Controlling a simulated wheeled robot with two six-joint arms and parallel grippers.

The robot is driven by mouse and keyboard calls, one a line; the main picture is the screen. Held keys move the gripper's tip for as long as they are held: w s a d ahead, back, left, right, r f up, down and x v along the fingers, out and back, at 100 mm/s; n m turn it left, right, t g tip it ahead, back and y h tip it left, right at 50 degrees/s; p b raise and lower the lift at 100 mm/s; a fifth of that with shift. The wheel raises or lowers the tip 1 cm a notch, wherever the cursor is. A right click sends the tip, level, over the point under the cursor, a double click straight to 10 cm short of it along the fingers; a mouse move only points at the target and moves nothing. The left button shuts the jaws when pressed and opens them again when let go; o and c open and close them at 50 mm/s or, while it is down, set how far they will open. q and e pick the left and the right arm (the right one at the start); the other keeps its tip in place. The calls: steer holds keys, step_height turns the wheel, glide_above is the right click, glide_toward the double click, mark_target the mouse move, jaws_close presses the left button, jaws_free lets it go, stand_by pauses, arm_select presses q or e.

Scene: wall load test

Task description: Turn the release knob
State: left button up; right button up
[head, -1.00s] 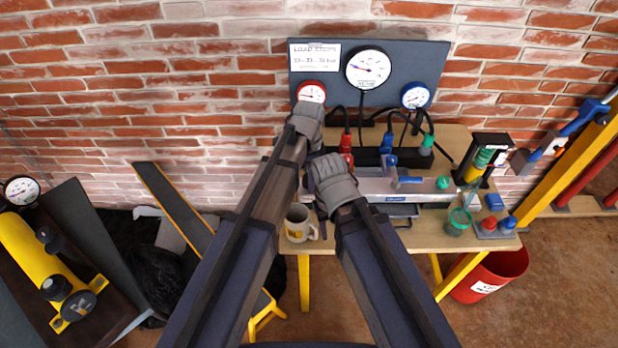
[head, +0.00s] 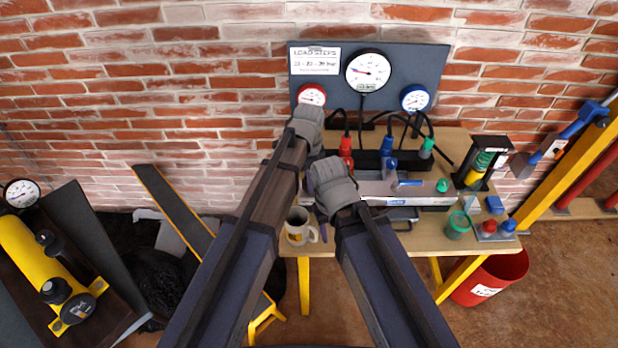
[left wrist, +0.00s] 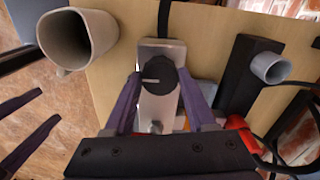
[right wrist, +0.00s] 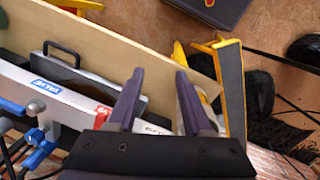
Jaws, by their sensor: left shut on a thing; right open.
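The release knob (left wrist: 160,84) is a dark round knob with a pale pointer line, on a light metal block at one end of the grey pump body (head: 425,192). My left gripper (left wrist: 161,80) is shut on the knob, one purple finger on each side. In the head view its fingers are mostly hidden by my wrists, and the knob cannot be made out there. My right gripper (right wrist: 156,72) is open and empty, its fingers apart over the front edge of the bench beside the pump.
A mug (head: 297,226) stands close to the knob, also in the left wrist view (left wrist: 78,40). Red, blue and green hose fittings stand behind the pump. The gauge board (head: 430,68) is at the wall. A green-lidded jar (head: 458,225) and small items crowd the bench's right end.

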arm_select(q)
steer(key=shift+n, duration=0.3)
steer(key=n, duration=0.3)
steer(key=shift+n, duration=0.4)
steer(key=n, duration=0.4)
steer(key=shift+s+n, duration=0.1)
steer(key=shift+n, duration=0.2)
steer(key=n, duration=0.4)
steer(key=shift+d+n, duration=0.1)
steer(key=shift+n, duration=2.3)
steer(key=o, duration=1.4)
steer(key=shift+c, duration=0.2)
